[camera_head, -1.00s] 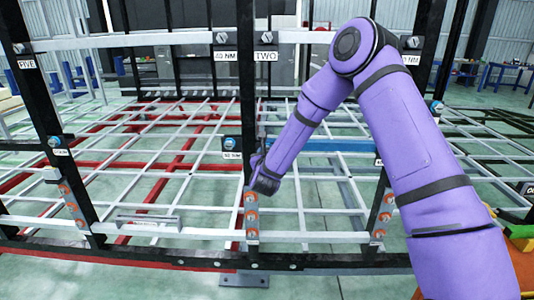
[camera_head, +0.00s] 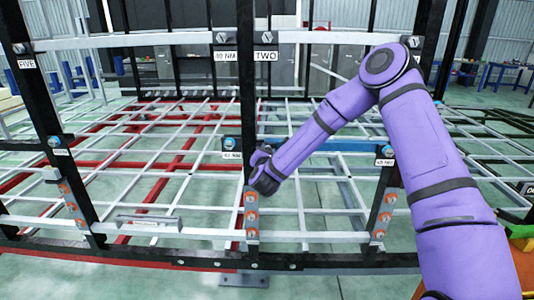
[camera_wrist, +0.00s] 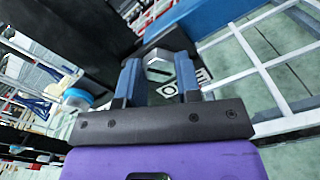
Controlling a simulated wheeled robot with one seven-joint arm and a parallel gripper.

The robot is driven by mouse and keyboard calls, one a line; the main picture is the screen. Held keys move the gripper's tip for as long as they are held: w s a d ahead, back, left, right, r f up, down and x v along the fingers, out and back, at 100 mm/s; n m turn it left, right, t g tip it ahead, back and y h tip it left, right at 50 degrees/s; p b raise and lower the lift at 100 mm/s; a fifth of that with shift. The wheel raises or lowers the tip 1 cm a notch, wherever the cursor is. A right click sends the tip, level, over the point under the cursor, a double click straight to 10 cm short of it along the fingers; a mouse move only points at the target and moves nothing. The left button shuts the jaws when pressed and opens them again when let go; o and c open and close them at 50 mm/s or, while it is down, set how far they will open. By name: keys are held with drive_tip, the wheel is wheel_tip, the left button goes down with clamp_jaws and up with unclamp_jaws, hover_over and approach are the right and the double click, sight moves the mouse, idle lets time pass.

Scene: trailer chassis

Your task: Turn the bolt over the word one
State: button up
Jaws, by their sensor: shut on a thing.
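In the wrist view a grey hex bolt (camera_wrist: 158,64) stands on a dark frame member, between the two blue fingers of my gripper (camera_wrist: 158,76). The fingers are on both sides of the bolt head and shut on it. A white label (camera_wrist: 171,87) lies just below the bolt. A letter like O shows on it, and the rest is hidden by a finger. In the head view my purple arm reaches down to the black centre post (camera_head: 247,100). The bolt and fingertips are hidden there behind my wrist.
Another bolt with a blue washer (camera_wrist: 78,98) sits left of my gripper in the wrist view. In the head view, a bolt over the label TWO (camera_head: 266,38) is higher up. Orange-ringed bolts (camera_head: 251,215) line the post below my wrist. A blue beam (camera_head: 345,146) runs behind my arm.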

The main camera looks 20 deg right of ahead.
drive_tip(key=shift+s+f+m, duration=0.1)
drive_tip(key=shift+m, duration=0.2)
drive_tip(key=o, duration=0.9)
drive_tip(key=shift+s, duration=0.1)
drive_tip(key=v, duration=1)
drive_tip(key=shift+s+a, duration=0.15)
drive_tip(key=shift+s, duration=0.15)
